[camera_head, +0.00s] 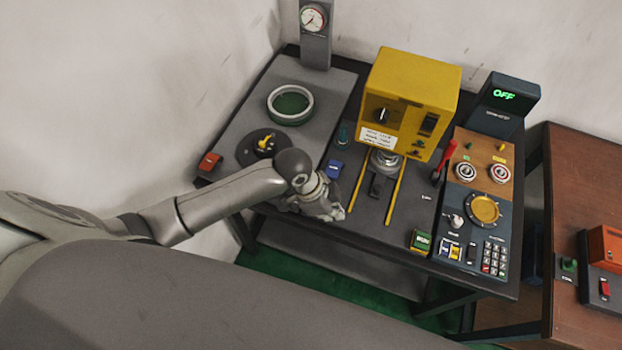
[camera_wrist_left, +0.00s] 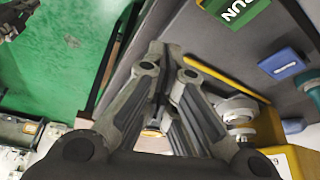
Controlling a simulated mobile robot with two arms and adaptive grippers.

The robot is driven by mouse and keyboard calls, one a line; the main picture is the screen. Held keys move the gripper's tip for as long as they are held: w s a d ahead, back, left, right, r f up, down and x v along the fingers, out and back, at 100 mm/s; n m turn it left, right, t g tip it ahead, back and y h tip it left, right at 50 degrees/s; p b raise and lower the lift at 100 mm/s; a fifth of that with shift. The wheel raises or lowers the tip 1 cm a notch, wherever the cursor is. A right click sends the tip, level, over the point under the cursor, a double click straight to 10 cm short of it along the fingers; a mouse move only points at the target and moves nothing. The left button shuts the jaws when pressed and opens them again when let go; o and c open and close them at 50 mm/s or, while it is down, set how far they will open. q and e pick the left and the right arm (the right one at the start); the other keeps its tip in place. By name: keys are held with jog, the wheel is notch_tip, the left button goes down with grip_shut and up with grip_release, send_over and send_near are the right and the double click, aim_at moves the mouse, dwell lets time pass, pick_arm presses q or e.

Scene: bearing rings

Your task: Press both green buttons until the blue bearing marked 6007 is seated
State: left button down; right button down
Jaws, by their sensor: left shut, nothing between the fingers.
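My left gripper (camera_head: 328,207) is shut and empty, low over the front edge of the press table, left of the yellow rails. Its closed fingers (camera_wrist_left: 165,55) also show in the left wrist view. One green button block (camera_head: 421,240) stands at the table's front, right of the rails. I cannot make out a blue bearing or the marking 6007.
A blue block (camera_head: 334,168) and a teal knob (camera_head: 343,133) lie left of the rails. A red lever (camera_head: 444,162) and control panel (camera_head: 480,215) stand at the right. A ring (camera_head: 290,104) and red switch (camera_head: 209,161) are at the left.

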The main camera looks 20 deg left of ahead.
pick_arm(q)
jog(key=w+a+r+m, duration=0.1)
jog(key=a, duration=0.1)
jog(key=w+a+r+m+g, duration=0.1)
jog(key=a, duration=0.1)
jog(key=w+a+r+m+y, duration=0.1)
jog(key=w+a, duration=0.1)
jog(key=a, duration=0.1)
jog(key=shift+r+m+g+p, duration=0.15)
jog(key=shift+m+g+p, duration=0.15)
jog(key=shift+m+p, duration=0.1)
notch_tip(320, 180, down, 4)
jog(key=b, duration=0.4)
jog(key=shift+s, duration=0.1)
jog(key=shift+r, duration=0.1)
jog(key=shift+f+b, duration=0.3)
dwell(0.5)
jog(key=shift+f+b, duration=0.65)
jog(key=shift+f, duration=0.5)
jog(key=shift+r+p, duration=0.25)
jog(key=shift+p, duration=0.25)
